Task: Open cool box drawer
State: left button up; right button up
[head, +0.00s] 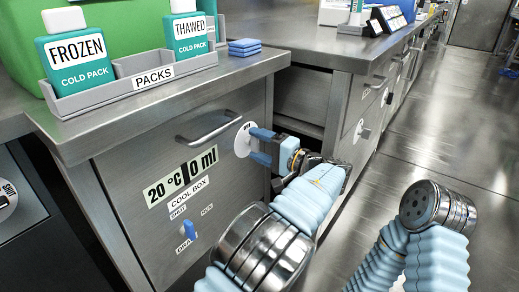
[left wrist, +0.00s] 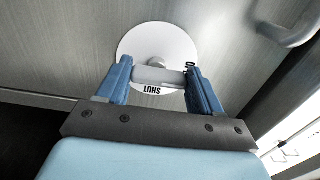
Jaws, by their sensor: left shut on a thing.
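The cool box (head: 235,189) has a grey metal front with the labels "20 °C 0 ml" and "COOL BOX". Its bar handle (head: 208,127) runs across the upper front and shows in the left wrist view at top right (left wrist: 290,28). Right of the handle is a white round plate (head: 241,139) with a grey turn latch (left wrist: 158,76) marked "SHUT". My left gripper (head: 262,146) is shut on this latch, one blue finger on each side. The front looks closed. My right gripper is out of view; only part of that arm shows.
A blue drain tap (head: 189,231) is low on the front. On top stand a packs tray (head: 140,98) with the "FROZEN" pack (head: 75,58) and "THAWED" pack (head: 188,35), and blue pads (head: 244,47). Another bench (head: 340,50) is at right; floor (head: 450,120) beyond is clear.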

aim_at(196, 167)
jog(key=k+l, duration=0.2)
jog(key=l, duration=0.2)
jog(key=k+l, duration=0.2)
jog(key=l, duration=0.15)
jog(key=k+l, duration=0.15)
jog(key=l, duration=0.25)
